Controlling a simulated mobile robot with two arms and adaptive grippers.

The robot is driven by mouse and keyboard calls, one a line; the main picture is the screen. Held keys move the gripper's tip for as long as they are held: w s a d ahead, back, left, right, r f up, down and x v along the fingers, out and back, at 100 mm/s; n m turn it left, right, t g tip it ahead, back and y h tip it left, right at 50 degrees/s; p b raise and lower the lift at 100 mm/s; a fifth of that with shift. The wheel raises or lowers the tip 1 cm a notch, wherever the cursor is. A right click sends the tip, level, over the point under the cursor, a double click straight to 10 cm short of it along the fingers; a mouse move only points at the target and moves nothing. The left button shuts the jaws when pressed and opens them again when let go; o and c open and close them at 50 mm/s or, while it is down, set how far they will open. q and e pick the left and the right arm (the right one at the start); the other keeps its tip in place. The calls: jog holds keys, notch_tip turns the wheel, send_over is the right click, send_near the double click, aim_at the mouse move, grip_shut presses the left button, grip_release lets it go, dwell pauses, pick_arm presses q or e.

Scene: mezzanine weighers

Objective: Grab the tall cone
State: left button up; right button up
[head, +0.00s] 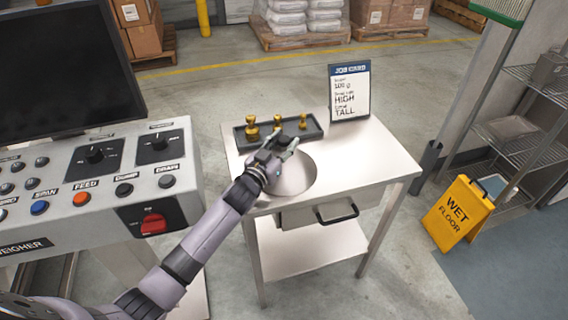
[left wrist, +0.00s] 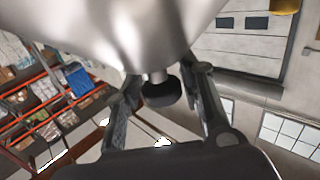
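A shiny silver metal cone with a short stem and black knob fills the top of the left wrist view (left wrist: 130,25). In the head view a round grey metal shape (head: 298,178) on the white table, partly behind my gripper, looks like the same cone; its height is hard to judge there. My left gripper (head: 285,146) is over it. In the left wrist view its fingers (left wrist: 160,82) are apart, one on each side of the black knob (left wrist: 161,93). A small gap shows on one side; contact on the other cannot be told. My right gripper is out of view.
A dark tray (head: 313,134) with several brass weights (head: 251,126) lies behind the gripper. A job card (head: 349,92) reading HIGH and TALL stands at the table's back. The weigher's control panel (head: 95,180) is on the left, a wet-floor sign (head: 459,212) on the right.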

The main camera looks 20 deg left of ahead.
pick_arm(q)
grip_shut()
dwell(0.3)
jog(key=shift+r, duration=0.15)
dwell(0.3)
